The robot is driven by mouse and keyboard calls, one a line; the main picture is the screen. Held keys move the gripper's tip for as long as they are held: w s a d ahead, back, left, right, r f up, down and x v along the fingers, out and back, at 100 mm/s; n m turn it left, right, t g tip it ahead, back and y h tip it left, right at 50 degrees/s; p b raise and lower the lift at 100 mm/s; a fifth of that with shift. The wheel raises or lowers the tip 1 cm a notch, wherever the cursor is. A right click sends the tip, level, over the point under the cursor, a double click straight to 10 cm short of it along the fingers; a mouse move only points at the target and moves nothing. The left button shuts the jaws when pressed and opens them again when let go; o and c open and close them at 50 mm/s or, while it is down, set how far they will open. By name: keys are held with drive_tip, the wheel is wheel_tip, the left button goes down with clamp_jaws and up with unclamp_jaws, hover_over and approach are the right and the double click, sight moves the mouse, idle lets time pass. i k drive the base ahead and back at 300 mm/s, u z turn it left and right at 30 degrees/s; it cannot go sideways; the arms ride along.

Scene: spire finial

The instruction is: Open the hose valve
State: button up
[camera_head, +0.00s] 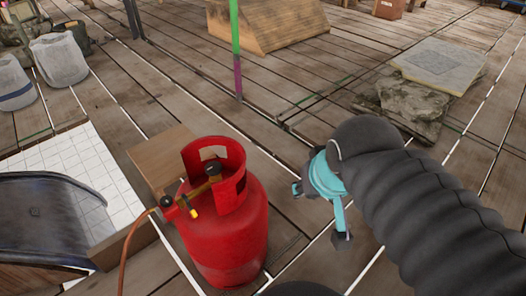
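A red gas cylinder (224,240) stands upright on the plank floor, with a red collar around its top. A brass valve (212,172) sits inside the collar. A fitting with a black knob (167,201) and a small yellow piece (194,213) sticks out to its left. An orange-brown hose (130,245) runs from that fitting down and left. My gripper (319,212), teal with dark fingertips, is to the right of the cylinder, apart from it. Its fingertips look spread, with nothing between them. Which part is the hose valve's handle is too small to tell.
A wooden box (160,155) stands behind the cylinder, close to it. White tiles (75,165) and a dark curved object (45,225) are at left. A green-purple pole (236,50) rises behind. A stone slab (440,62) lies at right. Planks between are mostly clear.

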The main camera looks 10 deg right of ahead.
sight(215, 168)
drive_tip(key=z, duration=1.5)
drive_tip(key=i, duration=0.35)
drive_tip(key=u, duration=2.55)
